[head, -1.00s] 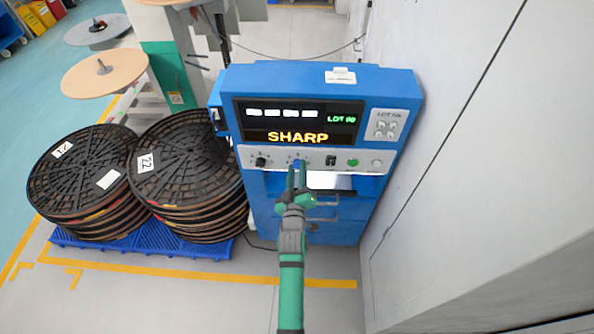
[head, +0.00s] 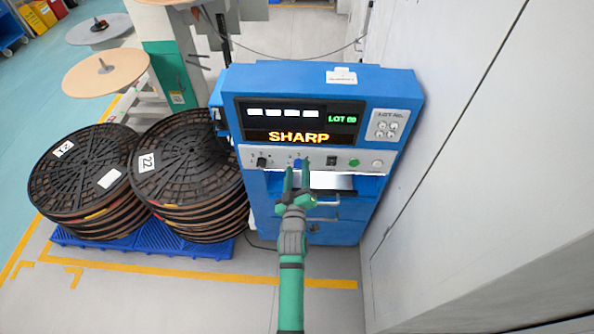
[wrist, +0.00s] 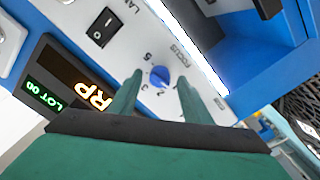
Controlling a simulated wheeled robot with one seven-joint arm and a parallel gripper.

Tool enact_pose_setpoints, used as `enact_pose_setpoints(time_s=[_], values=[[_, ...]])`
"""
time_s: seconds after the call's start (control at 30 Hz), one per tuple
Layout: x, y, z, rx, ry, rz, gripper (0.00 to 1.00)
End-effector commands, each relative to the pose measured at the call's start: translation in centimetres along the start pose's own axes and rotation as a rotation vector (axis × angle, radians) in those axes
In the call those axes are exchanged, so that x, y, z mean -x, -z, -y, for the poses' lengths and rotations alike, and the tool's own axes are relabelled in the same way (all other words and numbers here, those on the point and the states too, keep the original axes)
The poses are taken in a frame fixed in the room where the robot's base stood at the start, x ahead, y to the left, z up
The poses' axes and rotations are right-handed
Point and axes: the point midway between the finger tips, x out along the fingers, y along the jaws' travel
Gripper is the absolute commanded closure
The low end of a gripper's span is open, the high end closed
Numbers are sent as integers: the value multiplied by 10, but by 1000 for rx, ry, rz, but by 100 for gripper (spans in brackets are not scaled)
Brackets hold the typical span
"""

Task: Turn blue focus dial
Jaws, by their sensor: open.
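The blue focus dial (head: 299,163) sits on the light control strip of the blue machine (head: 235,90), below a screen (head: 297,137) reading SHARP. In the wrist view the dial (wrist: 159,77) has a white pointer mark, numbers around it and the label FOCUS beside it. My gripper (head: 298,178) is open and empty, just in front of the dial. In the wrist view its two green fingers (wrist: 160,98) stand apart, either side of and short of the dial. No contact with the dial shows.
A black knob (head: 262,162) is left of the dial; a black switch (head: 331,161) and green button (head: 354,163) are right. A lit slot (head: 330,181) and handles lie below. Stacked black reels (head: 185,165) stand left on a blue pallet (head: 150,246). A grey wall rises right.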

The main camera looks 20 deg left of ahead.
Motion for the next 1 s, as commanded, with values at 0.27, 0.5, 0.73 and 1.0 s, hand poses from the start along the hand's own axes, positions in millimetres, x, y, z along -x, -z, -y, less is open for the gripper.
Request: enact_pose_setpoints(time_s=[0.27, 0.5, 0.73, 1.0], values=[[40, -1, 1, 0, 1, 2, 55], [80, 0, 2, 0, 2, 0, 55], [101, 0, 2, 0, 2, -1, 55], [105, 1, 1, 1, 1, -1, 55]])
